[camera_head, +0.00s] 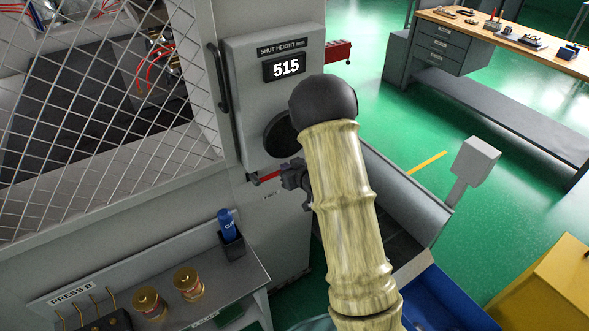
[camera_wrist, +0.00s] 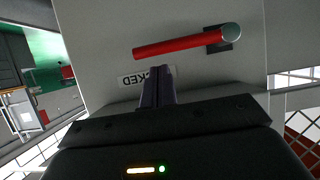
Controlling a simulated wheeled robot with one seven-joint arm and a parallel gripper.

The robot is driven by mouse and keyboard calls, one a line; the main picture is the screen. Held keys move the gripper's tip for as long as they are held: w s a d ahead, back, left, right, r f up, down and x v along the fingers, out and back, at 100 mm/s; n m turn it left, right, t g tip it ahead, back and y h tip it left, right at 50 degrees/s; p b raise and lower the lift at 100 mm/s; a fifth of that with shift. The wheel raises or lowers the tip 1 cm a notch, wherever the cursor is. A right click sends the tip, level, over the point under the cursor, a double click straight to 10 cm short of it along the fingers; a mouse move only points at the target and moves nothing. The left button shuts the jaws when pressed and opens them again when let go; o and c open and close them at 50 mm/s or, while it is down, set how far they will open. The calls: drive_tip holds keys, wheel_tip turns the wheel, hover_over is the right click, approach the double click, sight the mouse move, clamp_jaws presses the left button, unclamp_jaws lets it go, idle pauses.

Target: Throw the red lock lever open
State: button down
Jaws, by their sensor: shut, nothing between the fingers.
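The red lock lever (camera_wrist: 180,45) shows in the wrist view as a straight red bar on a grey panel, with a round grey pivot (camera_wrist: 230,33) at its right end. It lies nearly level in that picture, and its free end is at the left. My gripper (camera_wrist: 157,71) is shut and empty, with its fingertips just below the lever's free half; I cannot tell if they touch it. The fingers partly cover a white label (camera_wrist: 135,80) ending in "KED". In the head view a short red piece of the lever (camera_head: 268,177) shows left of my gripper (camera_head: 285,177), and my arm hides much there.
A grey housing (camera_head: 240,60) with a "515" display (camera_head: 286,68) stands above the lever. A mesh guard (camera_head: 110,130) is at the left. A small shelf (camera_head: 215,285) holds brass cans (camera_head: 188,284) and a blue bottle (camera_head: 228,222). A grey chute (camera_head: 410,195) lies right of my arm.

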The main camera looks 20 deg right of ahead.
drive_tip(key=shift+x, duration=0.85)
